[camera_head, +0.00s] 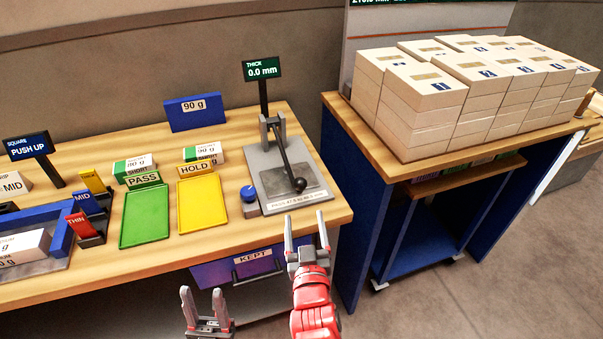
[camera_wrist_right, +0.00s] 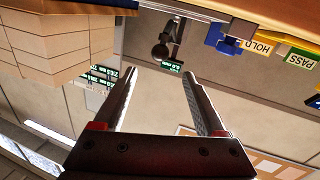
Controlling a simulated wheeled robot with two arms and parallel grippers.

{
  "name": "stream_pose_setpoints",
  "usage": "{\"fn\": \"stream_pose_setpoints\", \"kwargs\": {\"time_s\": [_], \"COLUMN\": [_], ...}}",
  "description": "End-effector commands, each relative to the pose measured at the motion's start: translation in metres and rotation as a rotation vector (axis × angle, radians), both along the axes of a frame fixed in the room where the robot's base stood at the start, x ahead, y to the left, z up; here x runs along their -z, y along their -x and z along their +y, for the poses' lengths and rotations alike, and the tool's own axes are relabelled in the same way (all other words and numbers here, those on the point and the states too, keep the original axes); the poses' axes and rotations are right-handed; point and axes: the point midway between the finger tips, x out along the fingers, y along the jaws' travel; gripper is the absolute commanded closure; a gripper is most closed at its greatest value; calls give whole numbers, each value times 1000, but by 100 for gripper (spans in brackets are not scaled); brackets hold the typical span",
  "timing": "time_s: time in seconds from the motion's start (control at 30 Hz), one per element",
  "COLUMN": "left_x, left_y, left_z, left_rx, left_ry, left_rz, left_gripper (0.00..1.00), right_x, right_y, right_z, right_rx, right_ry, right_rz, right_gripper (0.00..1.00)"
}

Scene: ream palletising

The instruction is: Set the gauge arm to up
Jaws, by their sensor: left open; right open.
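The thickness gauge has a grey base (camera_head: 262,170) near the table's front right corner. Its gauge arm (camera_head: 283,152) slopes down from a grey bracket toward the front, and its black knob (camera_head: 299,184) hangs low over the base. The knob also shows in the right wrist view (camera_wrist_right: 160,50). The gauge display (camera_head: 262,69) reads 0.0 mm. My right gripper (camera_head: 304,216) is open and empty, just in front of the gauge, apart from the knob. My left gripper (camera_head: 201,293) is open and empty, lower left, in front of the table.
A blue button (camera_head: 248,193) stands left of the gauge base. Yellow HOLD tray (camera_head: 201,204) and green PASS tray (camera_head: 145,217) lie further left. A KEPT drawer (camera_head: 252,267) is under the table edge. Stacked reams (camera_head: 420,105) stand on the right-hand table.

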Motion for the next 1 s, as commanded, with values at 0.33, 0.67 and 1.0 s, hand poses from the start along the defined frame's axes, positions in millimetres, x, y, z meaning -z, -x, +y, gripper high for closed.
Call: {"fn": "stream_pose_setpoints", "kwargs": {"time_s": [0.33,0.67,1.0], "left_x": [-24,-35,-37], "left_y": [0,0,0], "left_z": [0,0,0], "left_rx": [0,0,0], "left_ry": [0,0,0], "left_rz": [0,0,0], "left_gripper": [50,50,50], "right_x": [-4,-2,-1], "right_y": [-77,-136,-156], "right_z": [4,8,10], "right_rx": [3,2,0], "right_ry": [3,1,1], "right_rz": [-1,-1,-4], "right_gripper": [27,27,27]}}
